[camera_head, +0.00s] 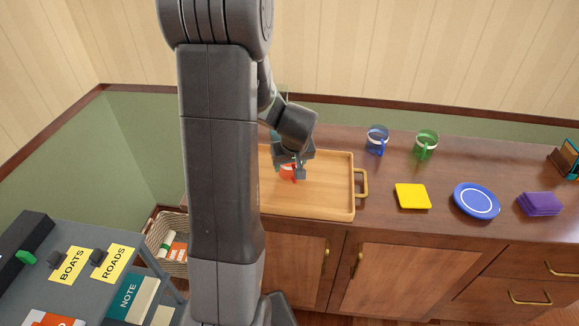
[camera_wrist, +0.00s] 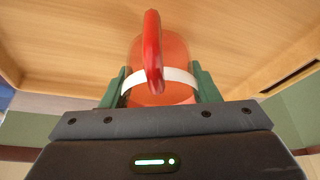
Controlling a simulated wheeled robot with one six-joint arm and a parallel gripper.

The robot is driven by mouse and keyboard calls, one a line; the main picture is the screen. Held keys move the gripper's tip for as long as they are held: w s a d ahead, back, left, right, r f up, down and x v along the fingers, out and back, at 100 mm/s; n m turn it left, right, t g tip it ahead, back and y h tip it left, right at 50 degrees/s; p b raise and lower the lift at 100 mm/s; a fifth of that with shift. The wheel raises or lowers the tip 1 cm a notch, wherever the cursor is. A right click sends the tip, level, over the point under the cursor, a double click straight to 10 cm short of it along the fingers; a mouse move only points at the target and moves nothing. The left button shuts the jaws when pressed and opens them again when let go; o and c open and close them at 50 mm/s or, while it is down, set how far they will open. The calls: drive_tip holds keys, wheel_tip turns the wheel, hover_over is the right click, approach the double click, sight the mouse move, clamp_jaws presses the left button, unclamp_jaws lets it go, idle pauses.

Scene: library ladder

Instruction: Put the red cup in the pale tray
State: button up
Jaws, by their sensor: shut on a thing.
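The red cup (camera_head: 288,172) is between the fingers of my gripper (camera_head: 289,169), over the pale wooden tray (camera_head: 325,205) on the cabinet top. In the wrist view the cup (camera_wrist: 174,54) shows a white band and a red handle facing the camera. The green fingers of my gripper (camera_wrist: 160,88) are shut on its two sides. Tray wood (camera_wrist: 60,50) fills the background there. I cannot tell whether the cup's base touches the tray floor. My arm hides the tray's left part.
A blue mug (camera_head: 377,140) and a green mug (camera_head: 426,145) stand behind and right of the tray. A yellow square (camera_head: 412,196), a blue plate (camera_head: 476,201) and a purple stack (camera_head: 539,204) lie to the right.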

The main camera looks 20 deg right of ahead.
drive_tip(key=shift+f, duration=0.5)
drive_tip(key=shift+f, duration=0.2)
drive_tip(key=o, duration=1.1)
drive_tip(key=shift+r, duration=0.15)
drive_tip(key=shift+r, duration=0.25)
drive_tip(key=v, duration=1.1)
drive_tip(key=shift+s+a+r, duration=0.1)
drive_tip(key=shift+s+r, duration=0.15)
